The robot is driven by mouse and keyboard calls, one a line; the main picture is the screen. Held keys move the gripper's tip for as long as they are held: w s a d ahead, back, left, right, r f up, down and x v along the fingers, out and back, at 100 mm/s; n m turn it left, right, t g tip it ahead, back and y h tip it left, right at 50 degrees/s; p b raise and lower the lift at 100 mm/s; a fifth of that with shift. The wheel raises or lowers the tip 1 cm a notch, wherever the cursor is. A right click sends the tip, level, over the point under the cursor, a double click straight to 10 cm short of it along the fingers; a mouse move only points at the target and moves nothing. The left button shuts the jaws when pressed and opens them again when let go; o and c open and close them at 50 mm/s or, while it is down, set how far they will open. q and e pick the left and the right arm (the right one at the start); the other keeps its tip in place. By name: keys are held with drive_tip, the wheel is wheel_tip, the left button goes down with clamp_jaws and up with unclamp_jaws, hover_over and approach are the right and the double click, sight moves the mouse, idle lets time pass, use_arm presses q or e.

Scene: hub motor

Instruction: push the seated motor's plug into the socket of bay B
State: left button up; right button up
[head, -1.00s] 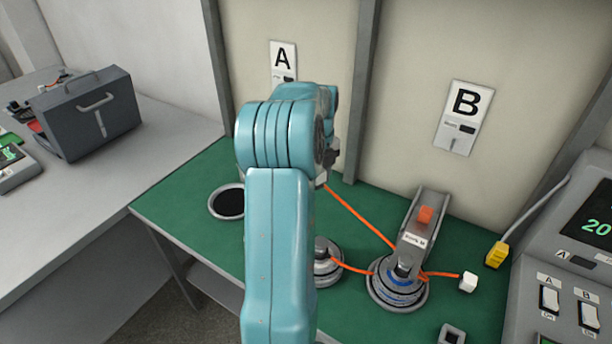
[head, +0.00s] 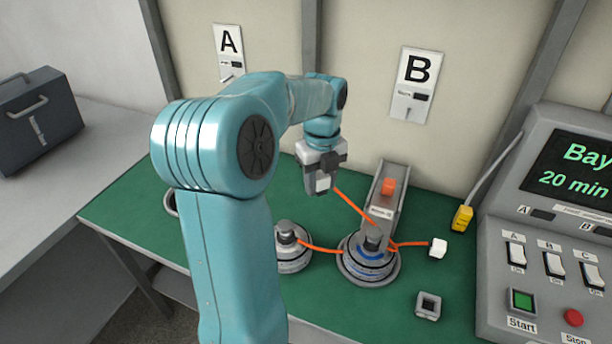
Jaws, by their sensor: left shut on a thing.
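My left gripper (head: 322,182) hangs over the green bench, left of the bay B stand. It is shut on the white plug end of an orange cable, partly hidden by the fingers. The cable runs down right toward the seated motor (head: 368,262), a grey disc unit with a blue ring in front of the tilted grey stand (head: 395,212) with an orange block. A second motor (head: 290,258) sits to its left. A white plug (head: 438,248) lies right of the seated motor on another visible orange cable stretch. A square grey socket (head: 428,305) stands in front. My right gripper is out of view.
Sign B (head: 415,82) and sign A (head: 229,52) are on the back wall. A yellow connector (head: 462,218) on a grey lead is beside the control console (head: 545,235) at right. A dark case (head: 40,120) stands on the left table.

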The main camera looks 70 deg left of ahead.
use_arm(q)
drive_tip(key=w+d+m+p, duration=0.1)
drive_tip(key=w+d+m, duration=0.4)
drive_tip(key=w+d, duration=0.6)
drive_tip(key=w+d+m, duration=0.5)
drive_tip(key=w+d, duration=0.2)
drive_tip(key=d, duration=0.8)
drive_tip(key=f+b, duration=0.3)
drive_tip(key=f, duration=0.1)
drive_tip(key=f+b, duration=0.3)
drive_tip(key=f, duration=0.1)
drive_tip(key=f+b, duration=0.3)
drive_tip(key=f, duration=0.1)
drive_tip(key=shift+s+a+f, duration=0.25)
drive_tip(key=shift+f+b, duration=0.65)
drive_tip(key=shift+f, duration=0.45)
drive_tip(key=shift+f, duration=0.1)
drive_tip(key=shift+f, duration=0.5)
drive_tip(key=shift+f+b, duration=0.4)
drive_tip(key=shift+f, duration=0.05)
